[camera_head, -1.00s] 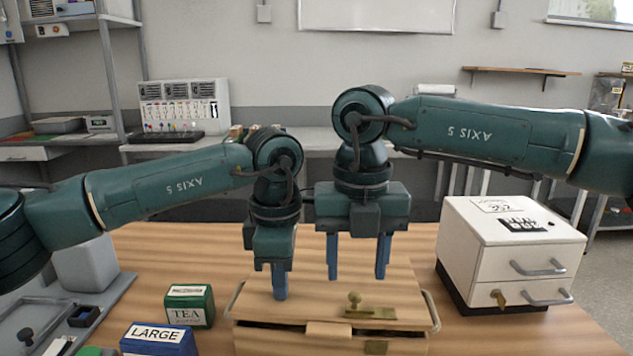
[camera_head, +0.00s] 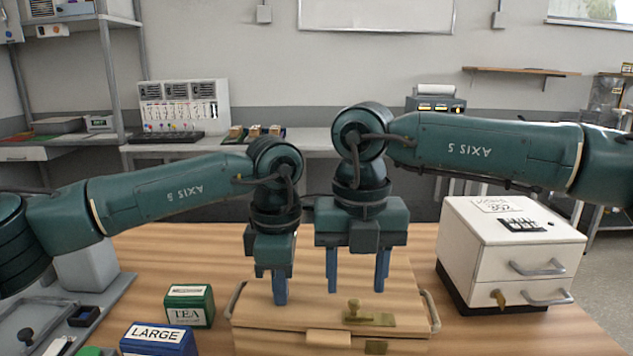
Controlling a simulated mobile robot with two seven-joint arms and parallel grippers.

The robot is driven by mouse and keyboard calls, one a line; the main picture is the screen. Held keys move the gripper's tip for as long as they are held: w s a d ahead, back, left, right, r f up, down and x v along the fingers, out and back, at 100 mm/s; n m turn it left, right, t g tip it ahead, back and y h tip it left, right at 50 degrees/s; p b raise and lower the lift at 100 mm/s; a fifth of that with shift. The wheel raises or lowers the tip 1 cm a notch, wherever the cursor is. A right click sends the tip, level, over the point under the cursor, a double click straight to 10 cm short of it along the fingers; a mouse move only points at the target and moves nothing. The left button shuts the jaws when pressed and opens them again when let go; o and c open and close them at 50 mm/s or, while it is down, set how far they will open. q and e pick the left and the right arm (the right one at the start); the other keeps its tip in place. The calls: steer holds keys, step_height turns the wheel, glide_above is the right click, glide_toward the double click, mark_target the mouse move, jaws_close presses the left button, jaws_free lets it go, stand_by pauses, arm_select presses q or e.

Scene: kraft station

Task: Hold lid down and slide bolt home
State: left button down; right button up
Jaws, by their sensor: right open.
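A wooden box with a lid (camera_head: 305,312) stands at the front middle of the table. Its lid lies flat, with little or no gap showing at the front edge. A brass bolt (camera_head: 370,318) with an upright knob sits on the lid, right of middle. A brass plate (camera_head: 376,347) is on the box front below it. My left gripper (camera_head: 280,302) points down with its fingertips at the lid, left of the bolt; it is seen edge-on, so its finger gap is hidden. My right gripper (camera_head: 357,289) is open and empty, its fingers pointing down above and behind the knob.
A green tea box (camera_head: 189,306) and a blue box marked LARGE (camera_head: 159,338) stand left of the wooden box. A grey tray (camera_head: 105,300) lies farther left. A white drawer cabinet (camera_head: 510,250) stands at the right. Bare table lies between it and the wooden box.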

steer(key=shift+s+f, duration=0.15)
steer(key=shift+f, duration=0.55)
steer(key=shift+s+f, duration=0.15)
steer(key=shift+f, duration=0.55)
steer(key=c, duration=1)
